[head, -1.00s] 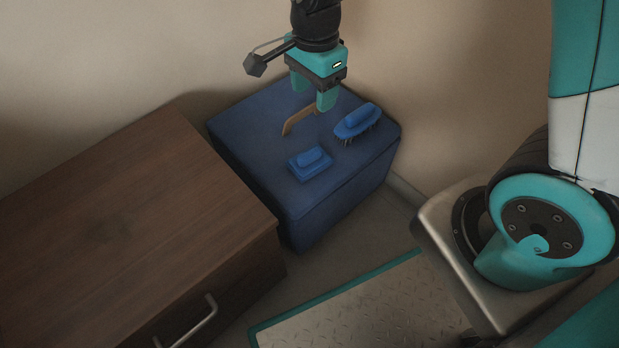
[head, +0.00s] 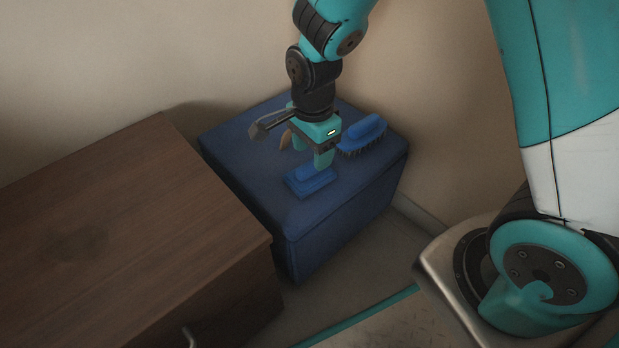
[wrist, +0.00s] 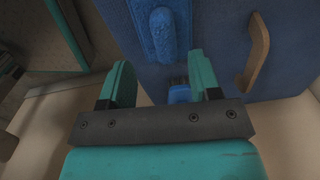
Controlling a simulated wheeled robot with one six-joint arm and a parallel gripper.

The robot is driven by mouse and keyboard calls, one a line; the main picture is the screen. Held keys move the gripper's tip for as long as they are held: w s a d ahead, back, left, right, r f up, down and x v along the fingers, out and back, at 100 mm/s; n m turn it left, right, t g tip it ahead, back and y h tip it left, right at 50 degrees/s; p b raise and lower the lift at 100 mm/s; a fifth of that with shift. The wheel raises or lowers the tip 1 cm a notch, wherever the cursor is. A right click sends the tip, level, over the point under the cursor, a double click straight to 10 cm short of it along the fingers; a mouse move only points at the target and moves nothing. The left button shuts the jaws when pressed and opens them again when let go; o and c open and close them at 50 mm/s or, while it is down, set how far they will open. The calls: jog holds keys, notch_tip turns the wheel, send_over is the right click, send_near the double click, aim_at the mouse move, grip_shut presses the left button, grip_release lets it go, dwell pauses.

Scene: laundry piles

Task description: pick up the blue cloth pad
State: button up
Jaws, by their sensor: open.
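The blue cloth pad (head: 308,183), a flat block with a raised grip on top, lies near the front edge of the blue ottoman. My gripper (head: 310,158) is open and empty, pointing down just behind the pad and partly overlapping it in the head view. In the wrist view the pad (wrist: 164,28) is at the top, beyond the fingertips of my open gripper (wrist: 160,68) and not between them. I cannot tell whether a finger touches it.
A blue brush (head: 362,135) with dark bristles lies right of my gripper. A brown curved wooden piece (wrist: 257,52) lies on the ottoman (head: 235,150), mostly hidden in the head view. A wooden cabinet (head: 110,230) stands left; walls close in behind.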

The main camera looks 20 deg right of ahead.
aim_at(310, 164)
jog(key=f+b, duration=0.2)
jog(key=f, duration=0.1)
jog(key=f+b, duration=0.2)
jog(key=shift+w+a, duration=0.15)
jog(key=shift+w, duration=0.15)
jog(key=shift+r, duration=0.1)
jog(key=c, duration=1)
jog(key=shift+r, duration=0.2)
notch_tip(310, 164, up, 20)
jog(key=p, duration=1.2)
jog(key=shift+f, duration=0.15)
jog(key=shift+o, duration=0.6)
jog(key=shift+c, duration=0.2)
